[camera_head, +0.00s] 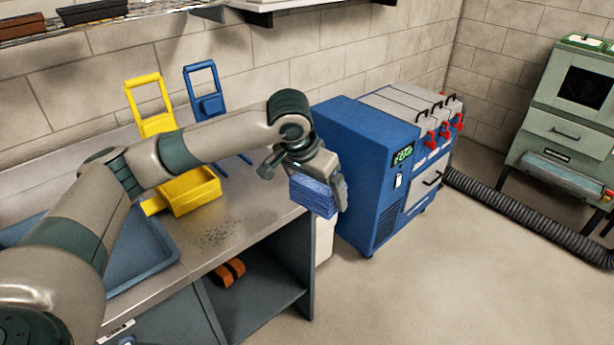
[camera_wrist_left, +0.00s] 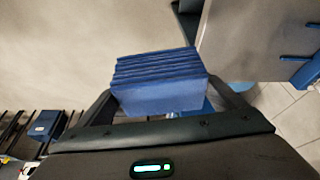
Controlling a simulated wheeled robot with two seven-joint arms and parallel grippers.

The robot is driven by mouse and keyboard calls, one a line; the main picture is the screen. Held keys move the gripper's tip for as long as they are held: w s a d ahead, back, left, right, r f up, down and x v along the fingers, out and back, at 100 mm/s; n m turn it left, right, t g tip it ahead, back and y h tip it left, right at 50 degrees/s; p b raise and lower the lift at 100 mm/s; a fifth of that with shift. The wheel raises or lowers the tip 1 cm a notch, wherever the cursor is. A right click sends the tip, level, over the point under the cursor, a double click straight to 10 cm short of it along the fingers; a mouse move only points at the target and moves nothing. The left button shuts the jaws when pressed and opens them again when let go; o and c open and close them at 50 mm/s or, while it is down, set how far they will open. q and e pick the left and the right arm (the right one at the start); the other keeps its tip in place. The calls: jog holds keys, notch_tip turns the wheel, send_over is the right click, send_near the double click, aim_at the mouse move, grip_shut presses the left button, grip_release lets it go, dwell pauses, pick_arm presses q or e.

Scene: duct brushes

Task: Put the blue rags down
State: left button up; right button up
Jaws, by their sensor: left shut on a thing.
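My left gripper (camera_head: 322,182) is shut on a folded stack of blue rags (camera_head: 313,197). It holds the rags in the air just beyond the right end of the metal bench. In the left wrist view the rags (camera_wrist_left: 160,82) sit between the two fingers of the left gripper (camera_wrist_left: 170,100), with their layered folds facing up in the picture. My right gripper is in neither view.
The metal bench (camera_head: 245,215) carries a yellow bin (camera_head: 190,192), a blue tray (camera_head: 125,262) and dark specks. Yellow and blue holders stand at the wall. A blue machine (camera_head: 365,165) stands right of the gripper. A white bin (camera_head: 325,240) is partly hidden below.

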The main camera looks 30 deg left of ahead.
aim_at(324, 213)
pick_arm(q)
jog(key=s+d, duration=0.1)
jog(key=s, duration=0.1)
jog(key=s+d+n, duration=0.1)
jog(key=s, duration=0.1)
jog(key=s+d+n, duration=0.1)
jog(key=s+d, duration=0.1)
jog(key=shift+f+y, duration=0.15)
jog(key=shift+y, duration=0.15)
jog(key=shift+s+d+f+n, duration=0.1)
jog(key=shift+s+d+n, duration=0.15)
jog(key=shift+s, duration=0.2)
jog(key=shift+w, duration=0.1)
